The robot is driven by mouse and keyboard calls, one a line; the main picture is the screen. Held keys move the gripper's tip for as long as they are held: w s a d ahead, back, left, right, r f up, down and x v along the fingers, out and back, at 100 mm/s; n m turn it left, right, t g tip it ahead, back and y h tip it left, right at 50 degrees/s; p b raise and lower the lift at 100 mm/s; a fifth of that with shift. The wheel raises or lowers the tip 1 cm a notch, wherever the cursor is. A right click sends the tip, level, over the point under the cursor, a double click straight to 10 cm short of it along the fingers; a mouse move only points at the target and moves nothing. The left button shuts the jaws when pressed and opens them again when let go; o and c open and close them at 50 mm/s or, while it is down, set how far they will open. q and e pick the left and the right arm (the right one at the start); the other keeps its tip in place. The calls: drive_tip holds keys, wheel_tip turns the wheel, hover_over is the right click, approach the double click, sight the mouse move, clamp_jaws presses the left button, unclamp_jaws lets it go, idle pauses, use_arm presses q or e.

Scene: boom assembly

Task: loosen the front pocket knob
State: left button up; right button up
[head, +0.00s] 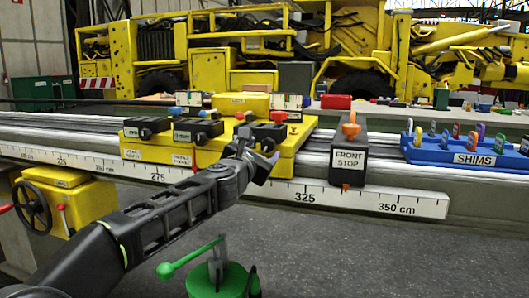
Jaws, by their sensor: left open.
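A yellow carriage (215,154) sits on the grey rail and carries several black blocks with small coloured knobs. Its labels are too small to read surely, so I cannot tell which knob is the front pocket one. A red knob (278,117) stands above the black block at the carriage's right part. My left gripper (266,163) is open in front of the carriage's right part, just below that block. It hides part of the carriage front, and I cannot tell whether it touches anything. My right gripper is not in view.
A black block labelled FRONT STOP (349,161) with an orange knob stands right of the carriage. A blue SHIMS tray (428,153) lies farther right. A green device with a lever (195,258) stands below. A yellow box with a handwheel (65,205) is at left.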

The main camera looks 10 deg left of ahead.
use_arm(q)
drive_tip(key=s, duration=0.5)
drive_tip(key=shift+a+b, duration=0.15)
drive_tip(key=shift+b, duration=0.25)
